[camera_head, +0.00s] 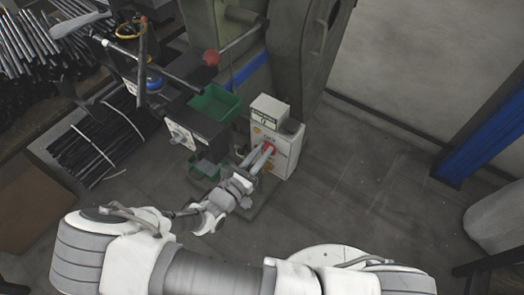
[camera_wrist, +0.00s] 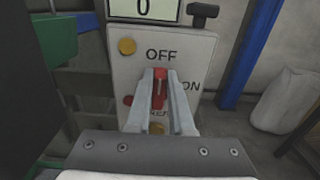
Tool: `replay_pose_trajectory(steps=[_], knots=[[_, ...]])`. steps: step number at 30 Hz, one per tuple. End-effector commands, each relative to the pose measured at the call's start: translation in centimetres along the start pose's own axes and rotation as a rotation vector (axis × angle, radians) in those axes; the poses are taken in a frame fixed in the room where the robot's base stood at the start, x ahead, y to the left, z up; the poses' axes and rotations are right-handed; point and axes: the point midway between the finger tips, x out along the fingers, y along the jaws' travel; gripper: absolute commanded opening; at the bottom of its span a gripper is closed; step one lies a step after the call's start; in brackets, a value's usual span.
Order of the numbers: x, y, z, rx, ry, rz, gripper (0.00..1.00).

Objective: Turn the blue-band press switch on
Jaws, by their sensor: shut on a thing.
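The switch panel (camera_wrist: 198,58) is a pale box face with "OFF" printed above and "ON" to the right. Its red switch handle (camera_wrist: 160,88) stands about upright, with its top toward "OFF". My gripper (camera_wrist: 160,74) has one finger on each side of the red handle and is shut on it. The lower part of the handle and some lettering are hidden by the fingers. In the head view, my gripper (camera_head: 268,149) reaches the front of the white control box (camera_head: 288,152), beside the press with the blue band (camera_head: 252,72).
A display reading "0" (camera_wrist: 143,8) tops the panel, with a yellow button (camera_wrist: 127,46) below it. Green bins (camera_head: 214,103) and a dark machine part with a red-knobbed lever (camera_head: 211,58) stand left of the box. The floor (camera_head: 360,190) to the right is clear.

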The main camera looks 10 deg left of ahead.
Motion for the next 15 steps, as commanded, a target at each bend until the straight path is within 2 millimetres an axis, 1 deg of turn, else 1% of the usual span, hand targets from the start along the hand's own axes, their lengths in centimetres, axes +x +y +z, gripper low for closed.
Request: replay_pose_trajectory(steps=[8, 15], knots=[[0.03, -0.18, 0.06, 0.084, 0.000, 0.000, 0.00], [0.07, -0.55, 0.04, 0.265, -0.001, 0.000, 0.00]])
